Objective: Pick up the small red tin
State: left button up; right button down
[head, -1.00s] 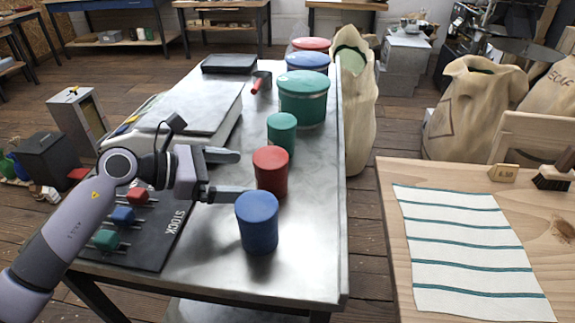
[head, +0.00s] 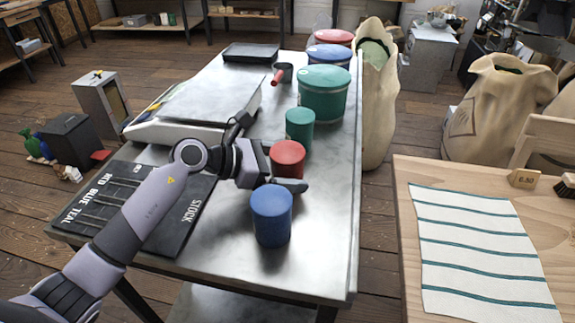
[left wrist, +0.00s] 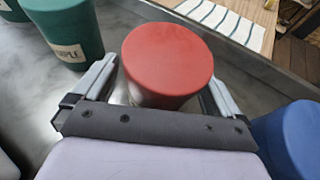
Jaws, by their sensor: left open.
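The small red tin (head: 288,157) stands upright on the metal table, between a teal tin (head: 300,128) behind it and a blue tin (head: 271,215) in front. My left gripper (head: 284,174) is open around the red tin, with one finger on its near side; the far finger is hidden in the head view. In the left wrist view the red tin (left wrist: 168,60) sits between the two open fingers, and I cannot tell whether they touch it. My right gripper is not in view.
The blue tin (left wrist: 290,138) is close beside one finger. A large teal canister (head: 325,98) stands farther back. A black STOCK board (head: 190,212) lies under my left arm, and a scale (head: 205,103) is behind it. The table's right strip is clear.

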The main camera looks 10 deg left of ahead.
pick_arm(q)
jog(key=c, duration=1.1)
jog(key=shift+c, duration=0.2)
